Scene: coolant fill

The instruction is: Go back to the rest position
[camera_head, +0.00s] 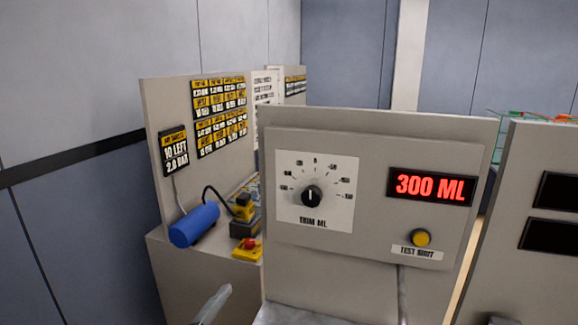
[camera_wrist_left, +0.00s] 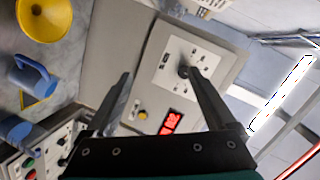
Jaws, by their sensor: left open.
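My left gripper (camera_wrist_left: 157,74) is open and empty in the left wrist view. Its two dark fingers stand apart in front of a grey control panel (camera_wrist_left: 205,55), and I see no contact with it. In the head view a light grey tapered piece (camera_head: 214,303) shows at the bottom edge; I cannot tell if it is a gripper finger. The panel carries a black TRIM ML knob (camera_head: 311,196), a red display (camera_head: 432,187) reading 300 ML and a yellow TEST SHOT button (camera_head: 420,237). My right gripper is not in view.
A board (camera_head: 152,115) with yellow-and-black labels stands behind left. Before it are a blue cylinder (camera_head: 194,225) and a yellow box with a red button (camera_head: 249,249). Another panel (camera_head: 520,195) stands right. The wrist view shows a yellow funnel (camera_wrist_left: 45,14) and a blue jug (camera_wrist_left: 30,76).

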